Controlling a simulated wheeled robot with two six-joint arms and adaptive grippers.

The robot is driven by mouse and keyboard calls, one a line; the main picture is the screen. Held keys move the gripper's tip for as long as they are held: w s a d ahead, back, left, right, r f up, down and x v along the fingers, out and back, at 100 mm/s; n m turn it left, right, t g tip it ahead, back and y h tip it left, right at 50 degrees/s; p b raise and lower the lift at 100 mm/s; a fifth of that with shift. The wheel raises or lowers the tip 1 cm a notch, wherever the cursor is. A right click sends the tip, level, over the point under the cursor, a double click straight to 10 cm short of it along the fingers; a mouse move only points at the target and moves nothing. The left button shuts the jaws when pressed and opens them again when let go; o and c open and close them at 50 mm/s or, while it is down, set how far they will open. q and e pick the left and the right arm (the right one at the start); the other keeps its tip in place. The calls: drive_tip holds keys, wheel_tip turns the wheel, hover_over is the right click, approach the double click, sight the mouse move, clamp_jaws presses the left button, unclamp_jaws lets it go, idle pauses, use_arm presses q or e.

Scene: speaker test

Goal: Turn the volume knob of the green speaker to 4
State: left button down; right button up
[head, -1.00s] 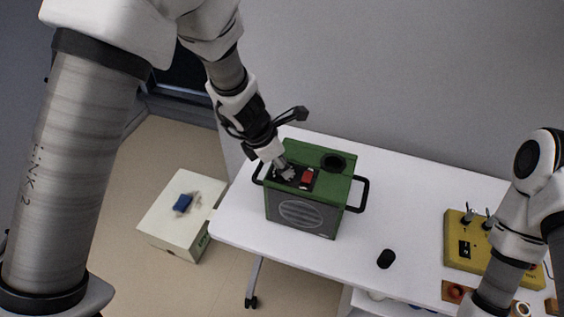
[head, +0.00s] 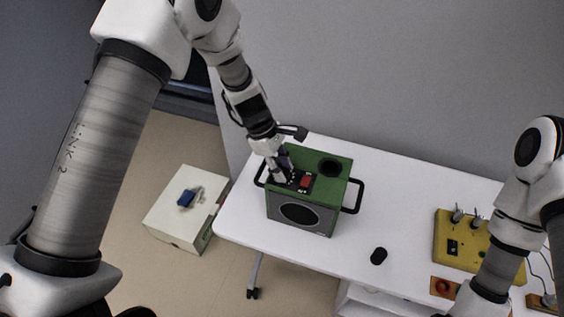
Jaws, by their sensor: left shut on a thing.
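The green speaker (head: 328,192) stands on the white table, with a grey front, a dark round grille, black side handles and a round dark opening on top. A red switch (head: 306,181) sits on the black panel on its top. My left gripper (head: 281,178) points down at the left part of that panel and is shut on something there. The volume knob is hidden by the fingers, and its setting cannot be read. My right arm comes in at the right edge; its gripper is out of view.
A small black cylinder (head: 378,256) lies on the white table (head: 405,210). A yellow box with switches (head: 452,232) stands to the right, near my right arm. A pale box (head: 163,220) with a blue item (head: 186,198) is on the floor at left.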

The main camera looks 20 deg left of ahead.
use_arm(q)
drive_tip(key=m, duration=0.2)
drive_tip(key=m+g+p, duration=0.1)
drive_tip(key=m, duration=0.1)
drive_tip(key=shift+w+m+g+y, duration=0.1)
drive_tip(key=shift+m+g+y, duration=0.2)
drive_tip(key=m+g, duration=0.1)
drive_tip(key=m, duration=0.2)
drive_tip(key=shift+d+m+y, duration=0.1)
drive_tip(key=shift+m+y, duration=0.2)
drive_tip(key=shift+y, duration=0.1)
drive_tip(key=shift+f+m+g+y, duration=0.1)
drive_tip(key=shift+m+g+y, duration=0.4)
drive_tip(key=shift+m, duration=1.1)
drive_tip(key=c, duration=0.8)
unclamp_jaws()
drive_tip(key=shift+w, duration=0.1)
